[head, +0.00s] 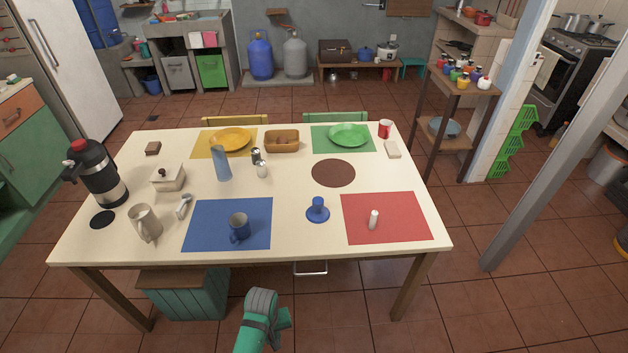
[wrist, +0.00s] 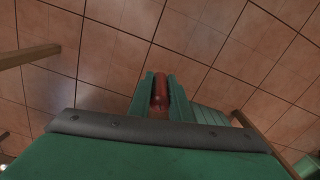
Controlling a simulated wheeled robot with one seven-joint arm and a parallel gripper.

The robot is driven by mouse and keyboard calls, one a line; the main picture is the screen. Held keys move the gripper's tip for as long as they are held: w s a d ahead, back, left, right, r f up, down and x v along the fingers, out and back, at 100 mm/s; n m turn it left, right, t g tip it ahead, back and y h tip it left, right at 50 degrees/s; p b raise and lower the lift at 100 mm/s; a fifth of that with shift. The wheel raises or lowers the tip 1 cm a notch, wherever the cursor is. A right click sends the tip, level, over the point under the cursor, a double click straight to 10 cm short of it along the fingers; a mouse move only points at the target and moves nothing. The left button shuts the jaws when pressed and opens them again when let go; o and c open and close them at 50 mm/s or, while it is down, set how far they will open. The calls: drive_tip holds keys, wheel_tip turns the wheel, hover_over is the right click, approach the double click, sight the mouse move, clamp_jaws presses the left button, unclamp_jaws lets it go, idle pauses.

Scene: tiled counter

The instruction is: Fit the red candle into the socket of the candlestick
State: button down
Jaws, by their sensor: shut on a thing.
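My gripper (wrist: 160,98) is shut on the red candle (wrist: 160,88), which shows between the green fingers in the wrist view. In the head view my gripper (head: 280,318) is at the bottom, in front of the table's near edge, and the candle cannot be made out there. The blue candlestick (head: 317,204) stands upright on the table near its front edge, between the blue and red mats. It has a wide round base and a short stem. The inside of its socket is too small to make out.
A white candle-like piece (head: 373,219) stands on the red mat (head: 410,215), right of the candlestick. A blue mug (head: 239,224) is on the blue mat (head: 205,215). A brown round mat (head: 333,173) lies behind the candlestick. A green chest (head: 185,296) sits under the table's left side.

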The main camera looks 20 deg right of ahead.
drive_tip(key=s+f, duration=0.1)
drive_tip(key=s+d+f, duration=0.1)
drive_tip(key=s+f, duration=0.1)
drive_tip(key=shift+f, duration=0.1)
drive_tip(key=shift+d, duration=0.25)
drive_tip(key=shift+f, duration=0.1)
idle(0.5)
drive_tip(key=shift+w+r, duration=0.15)
drive_tip(key=shift+r, duration=0.05)
